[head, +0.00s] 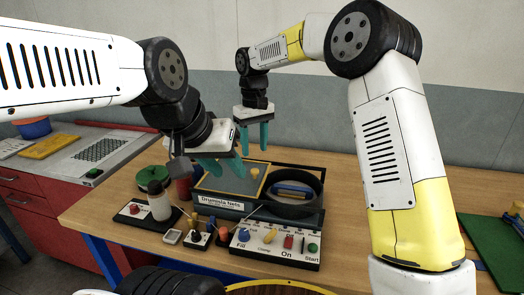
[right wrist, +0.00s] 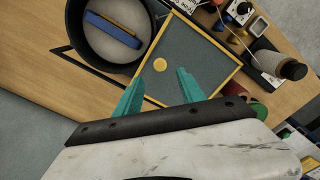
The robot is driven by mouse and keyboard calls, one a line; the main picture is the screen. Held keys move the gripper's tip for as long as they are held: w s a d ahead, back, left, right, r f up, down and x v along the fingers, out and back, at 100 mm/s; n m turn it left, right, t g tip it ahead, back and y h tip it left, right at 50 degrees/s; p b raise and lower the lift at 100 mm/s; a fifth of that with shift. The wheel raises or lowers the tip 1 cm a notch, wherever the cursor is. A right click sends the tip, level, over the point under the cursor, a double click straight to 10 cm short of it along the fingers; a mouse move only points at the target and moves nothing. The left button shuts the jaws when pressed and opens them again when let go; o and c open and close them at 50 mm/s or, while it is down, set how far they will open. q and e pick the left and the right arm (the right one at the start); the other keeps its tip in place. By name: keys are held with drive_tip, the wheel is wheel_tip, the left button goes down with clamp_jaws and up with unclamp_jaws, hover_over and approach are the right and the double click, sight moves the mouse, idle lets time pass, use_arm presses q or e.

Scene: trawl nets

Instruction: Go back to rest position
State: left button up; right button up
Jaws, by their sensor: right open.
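My left gripper (head: 226,167) is the lower one in the head view, with its teal fingers apart above the left part of the grey box labelled "Drumsla Nets" (head: 225,205). Nothing shows between its fingers. My right gripper (head: 254,137) hangs farther back, fingers pointing down, open and empty. In the right wrist view, the right gripper's fingers (right wrist: 158,90) stand apart over the box's yellow-framed dark panel (right wrist: 200,62), which carries a round yellow knob (right wrist: 160,64). I cannot tell the exact height of either gripper above the box.
A black round tub (head: 309,203) holding a blue and yellow piece stands right of the panel. A switch panel (head: 270,250), a white bottle (head: 160,201) and a green round object (head: 152,175) stand nearby on the wooden table (head: 330,255). A red cabinet (head: 50,225) is at left.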

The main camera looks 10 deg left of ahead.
drive_tip(key=s+d+r+m+t, duration=0.1)
drive_tip(key=s+d+r, duration=0.3)
drive_tip(key=d, duration=0.2)
drive_tip(key=s+d+r+m+t+y, duration=0.1)
drive_tip(key=s+d+r, duration=0.2)
drive_tip(key=d, duration=0.3)
drive_tip(key=s+d+r+m+t, duration=0.1)
drive_tip(key=s+d+r, duration=0.3)
drive_tip(key=d, duration=0.2)
drive_tip(key=s+d+f+m+t, duration=0.1)
drive_tip(key=s+d+m, duration=0.1)
drive_tip(key=s+d, duration=0.2)
drive_tip(key=s+d+f+m+t+y, duration=0.1)
drive_tip(key=s+d, duration=0.4)
drive_tip(key=s, duration=0.5)
drive_tip(key=shift+s+d+f+m+t, duration=0.25)
drive_tip(key=shift+s+f+m+t, duration=0.2)
drive_tip(key=shift+m+t, duration=0.2)
idle(0.5)
